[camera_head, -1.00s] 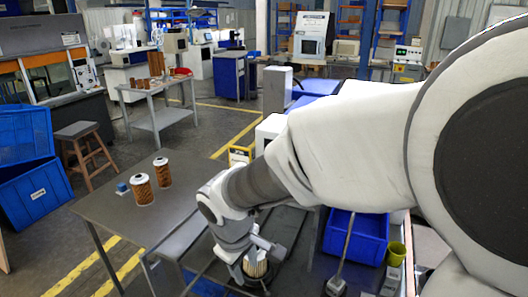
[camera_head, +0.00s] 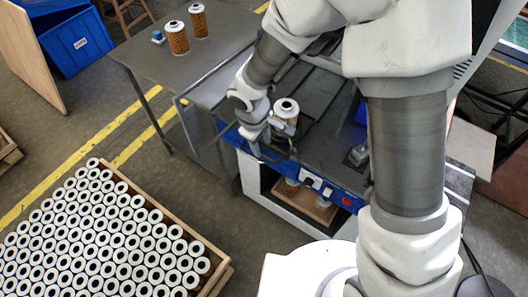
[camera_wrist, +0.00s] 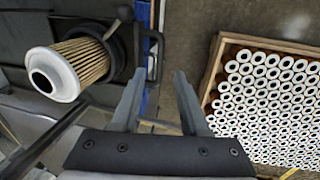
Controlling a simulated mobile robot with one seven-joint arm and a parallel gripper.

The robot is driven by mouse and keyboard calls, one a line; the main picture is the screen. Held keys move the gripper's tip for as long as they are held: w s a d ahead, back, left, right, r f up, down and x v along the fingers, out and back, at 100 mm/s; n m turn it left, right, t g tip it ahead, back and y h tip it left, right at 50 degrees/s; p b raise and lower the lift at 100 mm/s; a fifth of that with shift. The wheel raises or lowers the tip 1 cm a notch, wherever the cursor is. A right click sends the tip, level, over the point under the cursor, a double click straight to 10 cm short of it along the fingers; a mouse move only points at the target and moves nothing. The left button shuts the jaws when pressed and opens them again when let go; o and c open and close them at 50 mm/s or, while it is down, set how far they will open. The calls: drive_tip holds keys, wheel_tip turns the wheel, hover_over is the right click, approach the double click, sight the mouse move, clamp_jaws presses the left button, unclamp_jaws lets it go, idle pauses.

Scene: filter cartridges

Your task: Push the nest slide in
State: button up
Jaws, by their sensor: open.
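A filter cartridge with a white cap and tan pleats (camera_head: 286,108) stands in the nest slide at the front of the bench machine. It also shows in the wrist view (camera_wrist: 80,63). In the wrist view the nest slide (camera_wrist: 122,62) is a dark plate with a dark bar handle (camera_wrist: 158,55) on its right side. My gripper (camera_wrist: 160,74) is open and empty, its fingertips close to the handle; I cannot tell whether they touch it. In the head view my gripper (camera_head: 262,145) is beside the cartridge, at the machine's front edge, and hides part of the slide.
A wooden crate (camera_head: 222,266) packed with white-capped cartridges stands on the floor at lower left. Two cartridges (camera_head: 177,38) (camera_head: 199,20) and a small blue item (camera_head: 158,37) stand on the grey table (camera_head: 140,62). The machine's blue front panel (camera_head: 320,180) carries buttons.

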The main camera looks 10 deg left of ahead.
sight(265, 156)
drive_tip(key=f, duration=0.4)
drive_tip(key=w+f, duration=0.1)
drive_tip(key=shift+d+f+b, duration=0.2)
drive_tip(key=shift+f+b, duration=0.1)
drive_tip(key=shift+f, duration=0.1)
drive_tip(key=shift+c, duration=0.2)
clamp_jaws()
idle(0.9)
